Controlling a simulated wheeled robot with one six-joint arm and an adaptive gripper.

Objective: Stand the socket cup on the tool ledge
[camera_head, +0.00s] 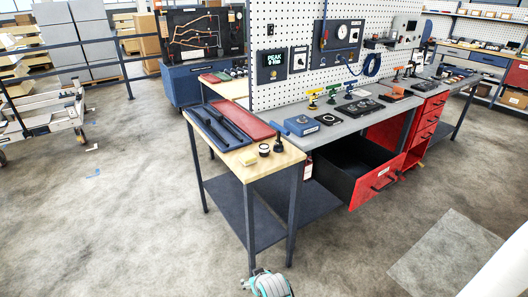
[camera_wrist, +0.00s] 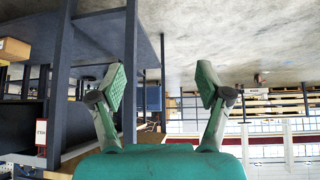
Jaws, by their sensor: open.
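My gripper (camera_wrist: 160,84) is open and empty in the wrist view, its two green-padded fingers wide apart. In the head view a teal part of my arm (camera_head: 270,284) shows at the bottom edge, well in front of the wood-topped table. A small dark round cup with a pale top (camera_head: 264,149), possibly the socket cup, stands near that table's front corner. A black flared piece (camera_head: 280,145) stands just right of it. I cannot tell which is the socket cup. The tool ledge may be the wooden tabletop (camera_head: 285,157) or the grey bench top (camera_head: 330,133); I cannot tell.
An open black drawer with a red front (camera_head: 378,181) juts out from the bench.

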